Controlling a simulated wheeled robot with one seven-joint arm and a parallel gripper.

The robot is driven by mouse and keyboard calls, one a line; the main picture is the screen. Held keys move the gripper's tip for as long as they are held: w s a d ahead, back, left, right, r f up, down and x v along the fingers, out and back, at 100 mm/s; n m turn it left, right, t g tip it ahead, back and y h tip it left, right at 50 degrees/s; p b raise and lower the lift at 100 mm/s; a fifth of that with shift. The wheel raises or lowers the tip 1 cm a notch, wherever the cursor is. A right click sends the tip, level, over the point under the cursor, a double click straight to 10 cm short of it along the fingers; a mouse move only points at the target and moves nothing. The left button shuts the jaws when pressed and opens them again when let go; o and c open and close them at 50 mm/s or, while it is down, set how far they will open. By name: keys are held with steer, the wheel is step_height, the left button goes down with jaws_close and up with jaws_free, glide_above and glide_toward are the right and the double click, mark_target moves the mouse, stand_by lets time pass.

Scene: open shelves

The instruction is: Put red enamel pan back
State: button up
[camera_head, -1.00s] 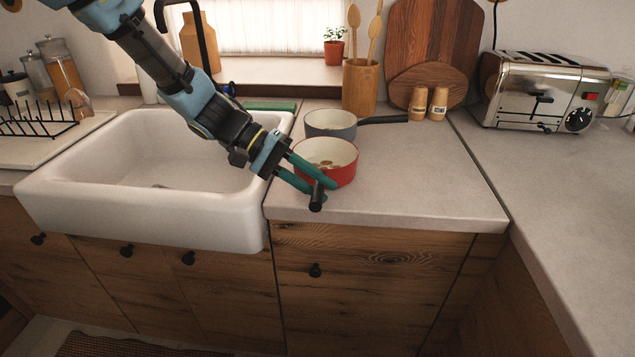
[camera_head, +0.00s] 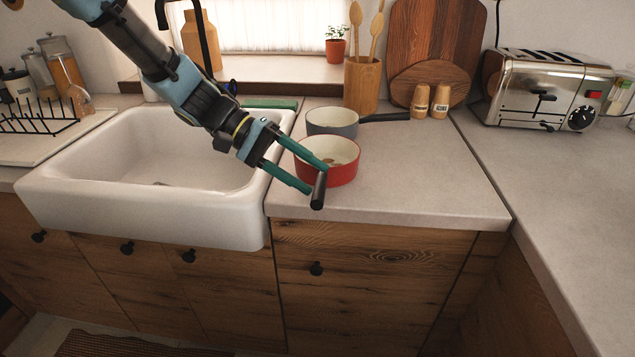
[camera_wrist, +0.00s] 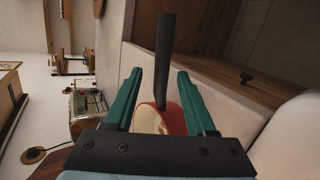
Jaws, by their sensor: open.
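The red enamel pan (camera_head: 345,175) stands upright on the counter just right of the sink. It is cream inside, with something small and brownish in the bottom. Its black handle (camera_head: 319,190) points toward the front edge of the counter. My gripper (camera_head: 316,180) is open at the handle, with teal fingers. In the wrist view the handle (camera_wrist: 164,60) shows between the two spread fingertips (camera_wrist: 158,72), and part of the red pan (camera_wrist: 172,120) shows lower down between the fingers. I cannot tell whether either finger touches the handle.
A grey pan (camera_head: 333,122) stands right behind the red one, its dark handle pointing right. The white sink (camera_head: 150,215) is to the left. A utensil holder (camera_head: 361,85), two shakers (camera_head: 430,101) and a toaster (camera_head: 540,90) stand behind. The counter to the right is clear.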

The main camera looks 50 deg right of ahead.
steer(key=b+v, duration=0.1)
steer(key=v, duration=0.8)
steer(key=shift+w+a, duration=0.1)
steer(key=shift+a, duration=0.05)
steer(key=w+a+f+n+t+y, duration=0.1)
steer(key=w+a+f+n+t, duration=0.2)
steer(key=a, duration=0.5)
steer(key=w+a+f+n+t+y, duration=0.1)
steer(key=w+a+f+t, duration=0.2)
steer(key=w+a, duration=0.35)
steer(key=a+f+n+t+y, duration=0.1)
steer(key=a+n+t+y, duration=0.2)
steer(key=a, duration=2.2)
steer(key=w+n+t, duration=0.1)
steer(key=n+t, duration=0.1)
steer(key=t, duration=0.1)
steer(key=shift+f, duration=0.15)
